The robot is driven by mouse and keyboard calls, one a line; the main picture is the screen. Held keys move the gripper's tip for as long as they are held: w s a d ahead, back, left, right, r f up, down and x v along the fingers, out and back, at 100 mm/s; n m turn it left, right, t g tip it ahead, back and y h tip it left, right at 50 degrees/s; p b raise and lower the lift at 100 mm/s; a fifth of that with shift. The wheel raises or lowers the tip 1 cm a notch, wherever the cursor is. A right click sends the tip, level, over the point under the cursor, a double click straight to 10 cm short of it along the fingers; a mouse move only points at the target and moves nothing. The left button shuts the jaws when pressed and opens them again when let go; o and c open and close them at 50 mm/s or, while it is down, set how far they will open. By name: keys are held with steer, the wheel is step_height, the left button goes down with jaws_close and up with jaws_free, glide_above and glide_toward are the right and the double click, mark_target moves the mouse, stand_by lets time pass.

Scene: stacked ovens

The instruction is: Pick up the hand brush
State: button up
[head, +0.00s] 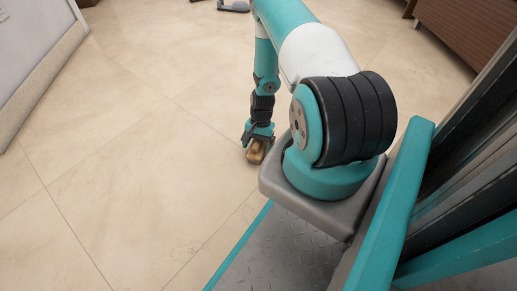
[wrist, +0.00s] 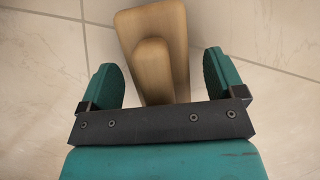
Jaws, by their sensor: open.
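The hand brush (wrist: 177,30) is a tan wooden piece with a raised rounded handle (wrist: 153,62), lying on the tiled floor. In the wrist view it sits between the two teal fingers of my gripper (wrist: 167,78), with a gap on each side. The gripper is open, and its dark bar hides the near end of the brush. In the head view the brush (head: 256,152) shows small and brown at the lower end of my arm, partly covered by my gripper (head: 257,138).
Beige floor tiles lie clear to the left. A grey object (head: 233,6) lies on the floor at the top. A brown wooden cabinet (head: 463,27) stands at the upper right. A pale wall panel (head: 35,50) edges the left side.

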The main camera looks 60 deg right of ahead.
steer(key=shift+c, duration=0.4)
steer(key=c, duration=1.1)
steer(key=shift+o, duration=0.2)
steer(key=shift+r, duration=0.1)
step_height(320, 180, up, 20)
steer(key=p, duration=1.1)
